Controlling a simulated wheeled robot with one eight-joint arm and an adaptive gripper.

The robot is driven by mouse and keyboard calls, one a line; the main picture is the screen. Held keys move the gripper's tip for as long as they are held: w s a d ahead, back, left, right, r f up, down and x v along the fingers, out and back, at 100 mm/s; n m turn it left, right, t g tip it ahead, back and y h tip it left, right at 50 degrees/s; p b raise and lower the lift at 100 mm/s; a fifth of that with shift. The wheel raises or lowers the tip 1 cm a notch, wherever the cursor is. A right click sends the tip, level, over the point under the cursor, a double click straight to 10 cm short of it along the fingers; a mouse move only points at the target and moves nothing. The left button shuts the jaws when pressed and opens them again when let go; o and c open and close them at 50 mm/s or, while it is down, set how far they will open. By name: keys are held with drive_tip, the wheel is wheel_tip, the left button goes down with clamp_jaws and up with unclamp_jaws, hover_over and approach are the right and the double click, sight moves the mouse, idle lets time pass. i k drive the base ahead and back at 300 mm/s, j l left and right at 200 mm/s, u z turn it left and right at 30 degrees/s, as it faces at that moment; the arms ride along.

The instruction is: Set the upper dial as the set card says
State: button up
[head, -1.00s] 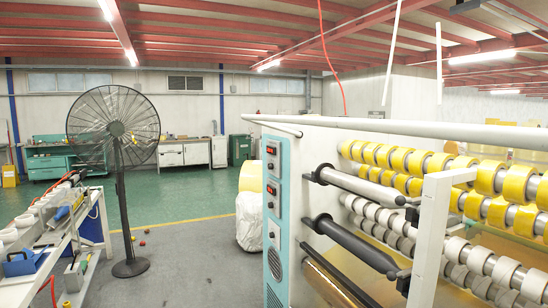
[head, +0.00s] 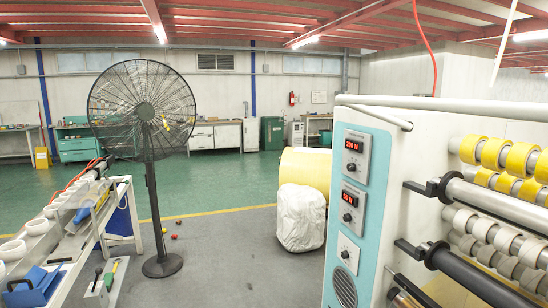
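The machine's pale blue control panel (head: 344,278) faces me at the right of the head view. Its upper module has a red display (head: 354,145), which seems to read 200 N, and a small dark dial (head: 351,166) below it. A second module below has another red display (head: 348,197), too small to read surely, and its own dial (head: 347,217). A lower plate carries one more knob (head: 341,254). The pointer directions are too small to tell. I cannot make out a set card. My gripper is not in view.
A black pedestal fan (head: 150,180) stands left of centre. A workbench (head: 110,215) with tools is at the left. A white wrapped bundle (head: 300,220) and a yellow roll (head: 306,168) stand behind the panel. Rollers (head: 500,200) project at the right. Grey floor between fan and panel is clear.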

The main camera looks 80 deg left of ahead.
sight(350, 167)
drive_tip(key=u, duration=2.2)
drive_tip(key=i+z, duration=0.1)
drive_tip(key=i, duration=0.45)
